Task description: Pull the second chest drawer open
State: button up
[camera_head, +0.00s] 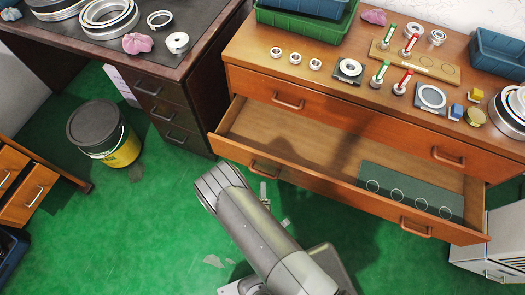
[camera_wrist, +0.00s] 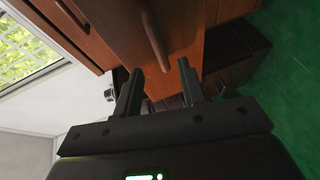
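The wooden chest (camera_head: 345,88) stands at the right in the head view. Its second drawer (camera_head: 330,196) is pulled out, with its wooden floor showing. That drawer has a left handle (camera_head: 264,173) and a right handle (camera_head: 415,229). A drawer handle (camera_wrist: 154,36) on a wooden front also shows close ahead in the wrist view. My gripper (camera_wrist: 160,66) is open, its two fingers apart, with the handle's near end appearing between or just beyond the fingertips. I cannot tell whether they touch.
The upper drawer (camera_head: 365,123) is shut. A dark-green tray (camera_head: 400,190) with several ring marks lies in the open drawer. Bearing rings, tools and bins stand on the chest top. A dark desk (camera_head: 165,105) and a black-and-yellow bucket (camera_head: 118,148) stand left. The green floor in front is mostly free.

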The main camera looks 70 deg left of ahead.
jog(key=v, duration=0.2)
jog(key=shift+s+d, duration=0.1)
jog(key=shift+d, duration=0.15)
dwell(0.4)
